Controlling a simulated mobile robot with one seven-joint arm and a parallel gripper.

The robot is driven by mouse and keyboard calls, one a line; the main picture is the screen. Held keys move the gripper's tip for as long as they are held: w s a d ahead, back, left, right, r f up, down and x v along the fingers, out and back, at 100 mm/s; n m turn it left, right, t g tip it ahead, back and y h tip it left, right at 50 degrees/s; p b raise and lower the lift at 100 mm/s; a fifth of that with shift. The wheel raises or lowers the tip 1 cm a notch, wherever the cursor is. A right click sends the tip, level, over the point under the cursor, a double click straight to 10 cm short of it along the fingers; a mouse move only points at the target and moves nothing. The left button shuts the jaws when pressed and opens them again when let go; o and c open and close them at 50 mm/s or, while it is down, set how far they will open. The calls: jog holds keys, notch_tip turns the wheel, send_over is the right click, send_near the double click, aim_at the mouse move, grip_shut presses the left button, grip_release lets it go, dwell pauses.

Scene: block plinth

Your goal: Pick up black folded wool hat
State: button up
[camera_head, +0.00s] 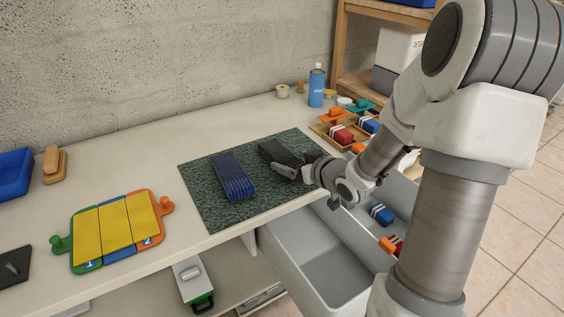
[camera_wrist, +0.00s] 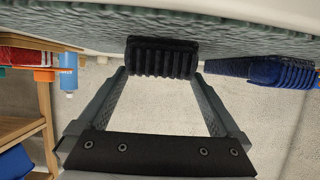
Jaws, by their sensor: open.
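The black folded wool hat (camera_head: 277,152) lies on the dark green mat (camera_head: 205,212), near its right side. In the wrist view the ribbed black hat (camera_wrist: 162,60) sits just ahead of the fingertips, roughly centred between them. My gripper (camera_head: 292,172) is low over the mat at the hat's near right end. In the wrist view my gripper (camera_wrist: 161,74) is open, with nothing held. Whether the fingertips touch the hat, I cannot tell. Part of the hat's near end is hidden by the gripper in the head view.
A blue folded hat (camera_head: 233,177) lies left of the black one, apart from it. A yellow-panelled board (camera_head: 116,228) is on the left of the table. A blue can (camera_head: 316,88) and a tray of blocks stand at the back right. An open grey drawer (camera_head: 335,265) is below the edge.

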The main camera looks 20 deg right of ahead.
aim_at(285, 158)
jog(key=b+x, duration=0.1)
jog(key=x, duration=0.3)
jog(key=shift+w+f, duration=0.1)
jog(key=shift+w, duration=0.1)
jog(key=c, duration=1.3)
jog(key=shift+o, duration=0.2)
